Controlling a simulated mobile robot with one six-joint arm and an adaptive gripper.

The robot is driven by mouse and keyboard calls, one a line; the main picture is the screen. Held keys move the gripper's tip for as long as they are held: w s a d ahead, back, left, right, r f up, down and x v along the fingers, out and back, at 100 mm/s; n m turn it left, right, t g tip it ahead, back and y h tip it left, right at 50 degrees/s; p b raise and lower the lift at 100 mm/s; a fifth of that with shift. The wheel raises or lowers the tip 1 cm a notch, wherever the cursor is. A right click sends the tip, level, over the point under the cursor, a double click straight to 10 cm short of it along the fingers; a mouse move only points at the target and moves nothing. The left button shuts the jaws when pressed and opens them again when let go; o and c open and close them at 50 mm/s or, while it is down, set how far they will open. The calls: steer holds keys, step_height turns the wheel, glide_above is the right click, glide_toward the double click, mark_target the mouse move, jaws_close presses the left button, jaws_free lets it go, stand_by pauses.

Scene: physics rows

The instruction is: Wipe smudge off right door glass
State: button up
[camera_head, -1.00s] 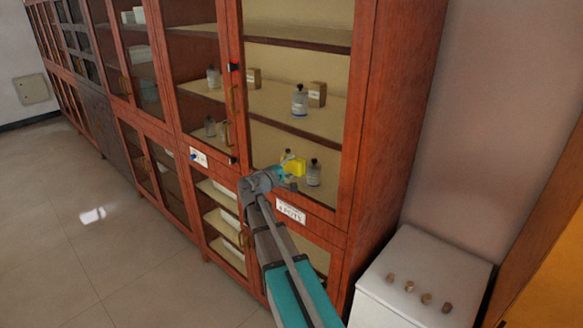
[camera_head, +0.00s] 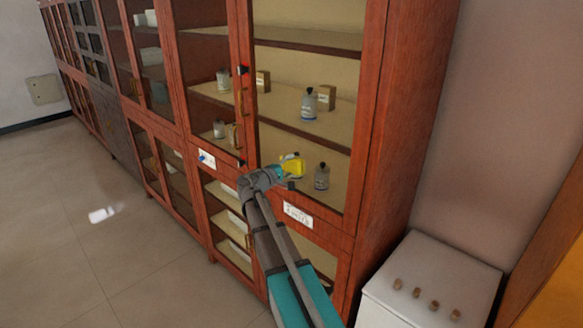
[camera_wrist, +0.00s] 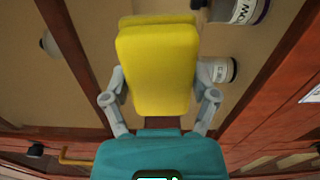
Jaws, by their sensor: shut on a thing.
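My gripper (camera_head: 282,172) is shut on a yellow sponge (camera_head: 292,166). In the wrist view the sponge (camera_wrist: 158,75) sits between the two grey fingers. The right door glass (camera_head: 310,72) is the tall upper pane in a red-brown wooden frame. The sponge is in front of the lower part of this pane; I cannot tell whether it touches the glass. I cannot make out a smudge in either view. Part of the glass is hidden behind the sponge and gripper.
Bottles, including one on the middle shelf (camera_head: 308,104), and small boxes stand behind the glass. A white label (camera_head: 298,215) is on the frame below. A white cabinet (camera_head: 430,280) with several small knobs stands at right. Open floor (camera_head: 100,250) lies at left.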

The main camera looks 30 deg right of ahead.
steer(key=shift+v, duration=3.05)
steer(key=shift+v, duration=1.45)
